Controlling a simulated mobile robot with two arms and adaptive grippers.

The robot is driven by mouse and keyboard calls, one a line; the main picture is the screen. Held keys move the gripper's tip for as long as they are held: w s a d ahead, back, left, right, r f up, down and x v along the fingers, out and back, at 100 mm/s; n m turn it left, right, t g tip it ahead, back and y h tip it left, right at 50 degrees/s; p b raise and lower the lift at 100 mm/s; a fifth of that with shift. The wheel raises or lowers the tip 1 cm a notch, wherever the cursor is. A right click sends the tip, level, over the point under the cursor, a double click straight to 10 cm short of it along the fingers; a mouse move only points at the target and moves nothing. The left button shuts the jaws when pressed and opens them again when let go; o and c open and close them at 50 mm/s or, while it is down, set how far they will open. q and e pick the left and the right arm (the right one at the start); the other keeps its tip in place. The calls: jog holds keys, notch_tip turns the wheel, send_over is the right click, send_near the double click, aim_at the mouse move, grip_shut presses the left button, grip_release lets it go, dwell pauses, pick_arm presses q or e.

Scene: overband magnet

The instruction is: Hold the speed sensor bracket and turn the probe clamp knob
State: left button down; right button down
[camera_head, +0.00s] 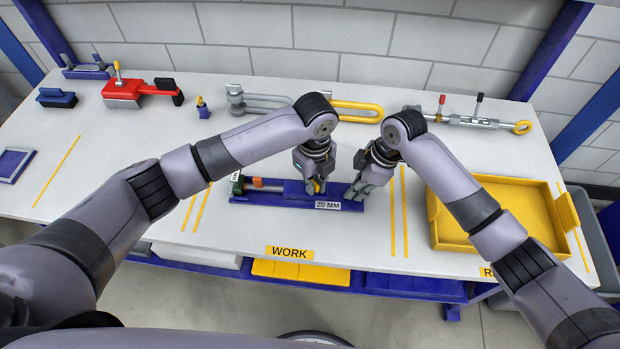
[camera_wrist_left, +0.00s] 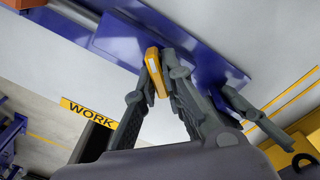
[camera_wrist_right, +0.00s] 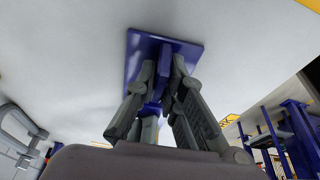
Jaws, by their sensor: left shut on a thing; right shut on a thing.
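The speed sensor bracket is a blue fixture (camera_head: 270,200) lying on the white table, with a silver rod and a "20 MM" label. My left gripper (camera_head: 317,187) is shut on a small yellow knob, which shows between its fingertips in the left wrist view (camera_wrist_left: 156,72). My right gripper (camera_head: 356,194) is at the right end of the bracket. In the right wrist view its fingers (camera_wrist_right: 162,80) are shut on an upright blue part of the bracket (camera_wrist_right: 185,50). The fingers hide much of the knob and that upright part.
A yellow tray (camera_head: 470,235) stands at the right. A "WORK" label (camera_head: 289,253) marks the front edge.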

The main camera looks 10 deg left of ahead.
pick_arm(q)
jog(key=shift+m, duration=0.3)
jog(key=c, duration=1.6)
grip_release()
notch_tip(320, 180, up, 12)
